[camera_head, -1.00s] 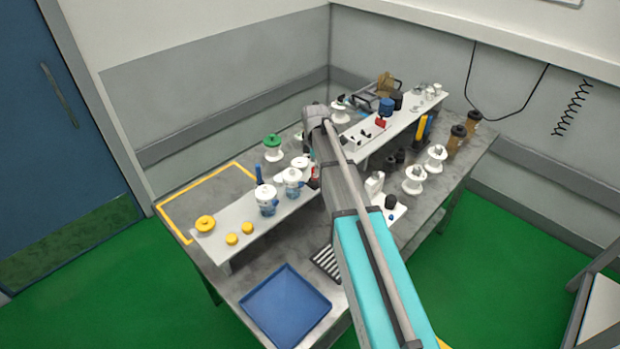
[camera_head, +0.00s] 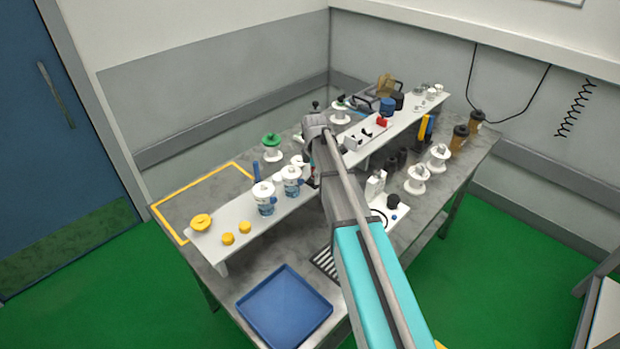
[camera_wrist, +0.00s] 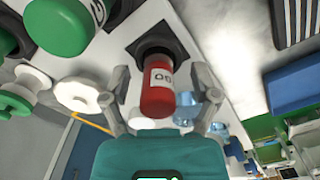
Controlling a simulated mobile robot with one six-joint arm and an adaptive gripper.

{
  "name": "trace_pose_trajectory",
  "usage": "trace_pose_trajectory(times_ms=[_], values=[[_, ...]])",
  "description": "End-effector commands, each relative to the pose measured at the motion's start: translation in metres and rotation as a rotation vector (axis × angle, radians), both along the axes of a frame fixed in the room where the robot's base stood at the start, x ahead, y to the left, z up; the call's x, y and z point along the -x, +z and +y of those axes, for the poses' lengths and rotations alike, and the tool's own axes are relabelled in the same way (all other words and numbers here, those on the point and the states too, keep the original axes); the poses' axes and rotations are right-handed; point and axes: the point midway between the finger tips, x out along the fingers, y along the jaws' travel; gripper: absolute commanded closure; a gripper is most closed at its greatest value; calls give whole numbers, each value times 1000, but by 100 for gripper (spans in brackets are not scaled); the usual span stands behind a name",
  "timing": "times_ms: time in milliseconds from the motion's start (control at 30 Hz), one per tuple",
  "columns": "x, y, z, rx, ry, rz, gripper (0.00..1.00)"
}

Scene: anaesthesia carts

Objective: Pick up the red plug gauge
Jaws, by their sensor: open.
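The red plug gauge (camera_wrist: 158,92) is a red cylinder with a white marked label, in the middle of the wrist view. Its far end meets a black square fitting (camera_wrist: 160,50) on a pale surface. My gripper (camera_wrist: 161,84) is open, with one finger on each side of the red cylinder. Gaps show between the fingers and the gauge. In the head view my arm hides the gauge and most of my gripper.
White-lidded jars (camera_head: 265,198) stand on the shelf near my gripper. A blue tray (camera_head: 285,306) lies on the front of the table.

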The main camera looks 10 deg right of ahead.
Motion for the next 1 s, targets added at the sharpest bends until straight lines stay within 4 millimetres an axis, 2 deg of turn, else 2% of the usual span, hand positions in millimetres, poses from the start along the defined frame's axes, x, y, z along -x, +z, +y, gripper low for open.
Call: trace_pose_trajectory(times_ms=[467, 900, 1000], values=[[0, 0, 0, 0, 0, 0, 22], [0, 0, 0, 0, 1, 0, 100], [0, 0, 0, 0, 1, 0, 100]])
